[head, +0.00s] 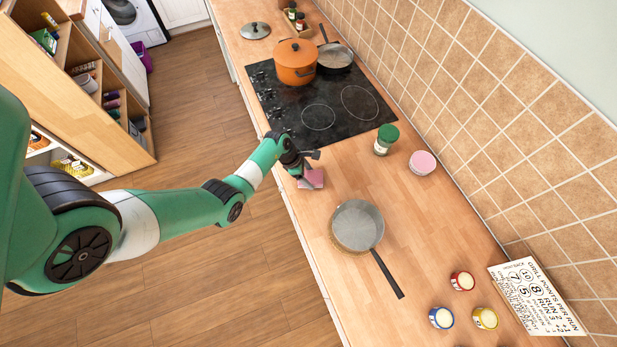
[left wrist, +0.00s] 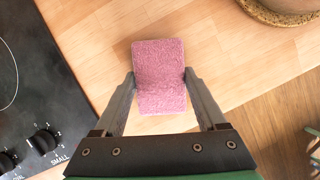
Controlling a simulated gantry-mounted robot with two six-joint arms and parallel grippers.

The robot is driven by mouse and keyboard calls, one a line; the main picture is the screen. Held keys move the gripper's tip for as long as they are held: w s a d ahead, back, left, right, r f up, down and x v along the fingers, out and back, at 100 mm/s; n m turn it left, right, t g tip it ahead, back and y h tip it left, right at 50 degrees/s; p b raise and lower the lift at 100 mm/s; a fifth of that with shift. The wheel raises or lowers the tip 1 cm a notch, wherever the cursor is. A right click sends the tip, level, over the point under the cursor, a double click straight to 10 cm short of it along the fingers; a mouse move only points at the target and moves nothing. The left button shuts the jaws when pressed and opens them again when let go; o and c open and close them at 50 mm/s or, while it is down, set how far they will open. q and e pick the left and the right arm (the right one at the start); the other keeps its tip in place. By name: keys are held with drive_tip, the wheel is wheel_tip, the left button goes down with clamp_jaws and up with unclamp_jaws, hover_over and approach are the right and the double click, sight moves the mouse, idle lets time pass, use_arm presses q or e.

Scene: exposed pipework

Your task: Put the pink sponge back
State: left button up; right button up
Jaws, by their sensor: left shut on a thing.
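The pink sponge (head: 312,179) is at the floor-side edge of the wooden counter, between the hob and a grey pan. My left gripper (head: 304,164) is over it. In the left wrist view the sponge (left wrist: 159,62) sits between both fingers of my left gripper (left wrist: 159,78), which is shut on its sides. I cannot tell whether the sponge touches the counter. My right gripper is in neither view.
The grey pan (head: 357,222) stands on a cork mat near the sponge. A black hob (head: 330,105) holds an orange pot (head: 296,62). A green-lidded jar (head: 386,138) and a pink-topped tub (head: 422,162) stand by the tiled wall. Several small tins (head: 463,281) stand at the near end.

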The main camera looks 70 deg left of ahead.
use_arm(q)
drive_tip(key=shift+f, duration=0.1)
drive_tip(key=shift+f, duration=0.15)
drive_tip(key=o, duration=1.4)
drive_tip(key=shift+r, duration=0.4)
drive_tip(key=p+v, duration=0.4)
drive_tip(key=v, duration=0.7)
drive_tip(key=shift+s+r+p, duration=0.2)
drive_tip(key=shift+r+p, duration=0.05)
drive_tip(key=shift+p, duration=0.15)
